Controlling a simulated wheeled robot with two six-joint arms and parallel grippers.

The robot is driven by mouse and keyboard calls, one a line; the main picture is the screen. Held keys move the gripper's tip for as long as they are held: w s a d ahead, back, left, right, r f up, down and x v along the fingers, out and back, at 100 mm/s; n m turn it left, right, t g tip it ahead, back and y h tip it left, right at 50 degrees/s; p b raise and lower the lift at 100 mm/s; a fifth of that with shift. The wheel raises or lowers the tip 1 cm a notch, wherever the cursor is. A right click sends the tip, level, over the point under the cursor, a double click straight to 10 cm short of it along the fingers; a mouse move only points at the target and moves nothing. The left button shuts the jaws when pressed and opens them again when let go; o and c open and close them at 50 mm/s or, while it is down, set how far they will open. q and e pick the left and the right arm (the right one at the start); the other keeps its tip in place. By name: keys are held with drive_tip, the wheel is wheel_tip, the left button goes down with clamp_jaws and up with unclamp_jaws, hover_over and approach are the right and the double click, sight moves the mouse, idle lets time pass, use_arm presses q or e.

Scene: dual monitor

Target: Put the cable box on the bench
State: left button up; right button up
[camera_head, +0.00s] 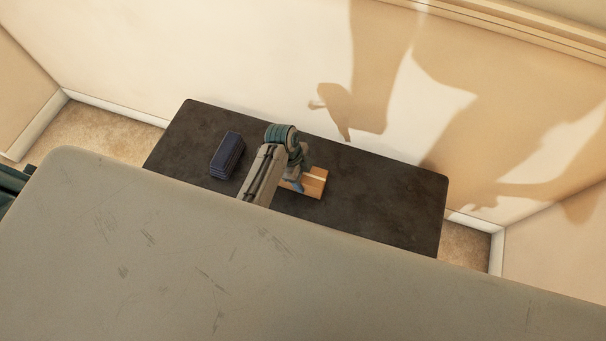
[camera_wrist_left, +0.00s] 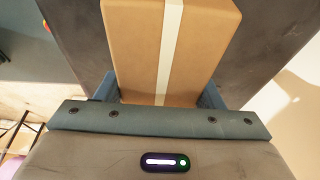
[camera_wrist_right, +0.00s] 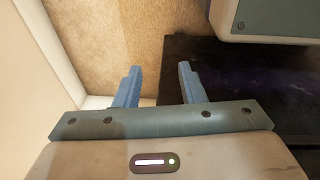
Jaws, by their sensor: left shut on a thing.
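The cable box, which I take to be the brown cardboard box with a pale tape strip (camera_head: 317,182), is at the middle of the dark bench (camera_head: 385,190) in the head view. My left gripper (camera_head: 298,184) is shut on it. In the left wrist view the box (camera_wrist_left: 135,50) fills the space between the fingers. I cannot tell whether its underside touches the bench top. My arm hides part of it in the head view. My right gripper (camera_wrist_right: 158,70) is open and empty in the right wrist view, over the floor beside a dark surface. It is not seen in the head view.
A dark blue case (camera_head: 227,155) lies on the bench, left of the box. The bench's right part is clear. A cream wall (camera_head: 260,60) runs behind the bench, and tan floor (camera_head: 110,128) shows at its left end.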

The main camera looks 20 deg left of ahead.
use_arm(q)
drive_tip(key=o, duration=1.1)
drive_tip(key=shift+r, duration=0.15)
drive_tip(key=p+v, duration=0.1)
drive_tip(key=v, duration=0.9)
drive_tip(key=shift+a+r, duration=0.15)
drive_tip(key=shift+r, duration=0.05)
drive_tip(key=shift+a+r, duration=0.2)
drive_tip(key=shift+r, duration=0.45)
use_arm(e)
drive_tip(key=s+f, duration=0.2)
drive_tip(key=f, duration=0.1)
drive_tip(key=shift+s+d, duration=0.15)
drive_tip(key=shift+s, duration=0.05)
drive_tip(key=shift+w, duration=0.15)
